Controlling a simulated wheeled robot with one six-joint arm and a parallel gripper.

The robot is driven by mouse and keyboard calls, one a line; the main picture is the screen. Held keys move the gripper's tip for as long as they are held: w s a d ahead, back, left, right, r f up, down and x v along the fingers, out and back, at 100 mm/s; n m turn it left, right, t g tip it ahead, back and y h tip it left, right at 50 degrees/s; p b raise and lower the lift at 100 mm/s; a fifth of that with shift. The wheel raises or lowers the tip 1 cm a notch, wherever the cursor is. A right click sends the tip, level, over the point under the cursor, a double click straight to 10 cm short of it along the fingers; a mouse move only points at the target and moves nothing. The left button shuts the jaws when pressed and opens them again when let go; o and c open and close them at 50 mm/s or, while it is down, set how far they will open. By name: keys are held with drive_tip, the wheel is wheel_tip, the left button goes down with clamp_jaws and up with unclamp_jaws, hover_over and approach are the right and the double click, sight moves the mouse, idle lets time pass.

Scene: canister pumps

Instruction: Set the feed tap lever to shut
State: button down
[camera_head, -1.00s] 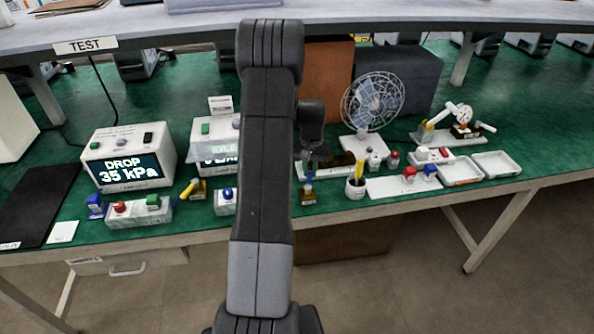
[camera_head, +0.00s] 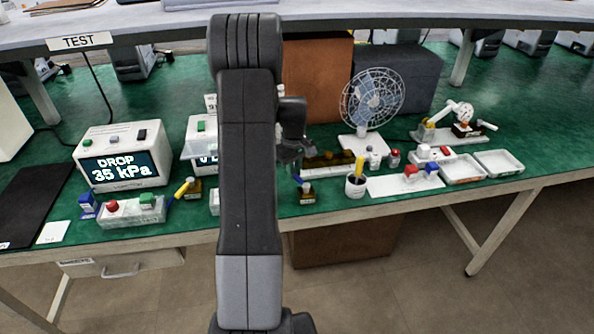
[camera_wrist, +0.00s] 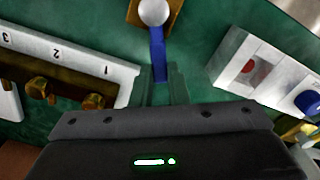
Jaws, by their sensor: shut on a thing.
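A small brass tap (camera_head: 307,197) with a blue lever stands at the bench's front, right of my arm in the head view. My gripper (camera_head: 291,160) is beside and above it. In the wrist view, the blue lever (camera_wrist: 157,48) runs from the white round cap on the brass tap body (camera_wrist: 134,12) down to my gripper (camera_wrist: 162,82). My gripper is shut on the lever's free end. A second tap with a yellow lever (camera_head: 184,188) stands further left. I cannot read a label on either tap.
A numbered white rack with brass fittings (camera_wrist: 70,66) lies left of the lever in the wrist view. A white button box (camera_wrist: 262,62) lies to the right. A pen cup (camera_head: 355,187) and fan (camera_head: 372,97) stand right of the tap. A display reads "DROP 35 kPa" (camera_head: 120,168).

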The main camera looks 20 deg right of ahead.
drive_tip(key=shift+a+n, duration=0.2)
drive_tip(key=shift+n, duration=0.2)
drive_tip(key=c, duration=1.4)
unclamp_jaws()
wheel_tip(320, 180, up, 14)
drive_tip(key=shift+b, duration=0.35)
drive_tip(key=shift+f, duration=0.15)
wheel_tip(320, 180, down, 13)
drive_tip(key=shift+s+r, duration=0.1)
drive_tip(key=shift+r, duration=0.05)
drive_tip(key=shift+f+p, duration=0.3)
drive_tip(key=shift+f, duration=0.2)
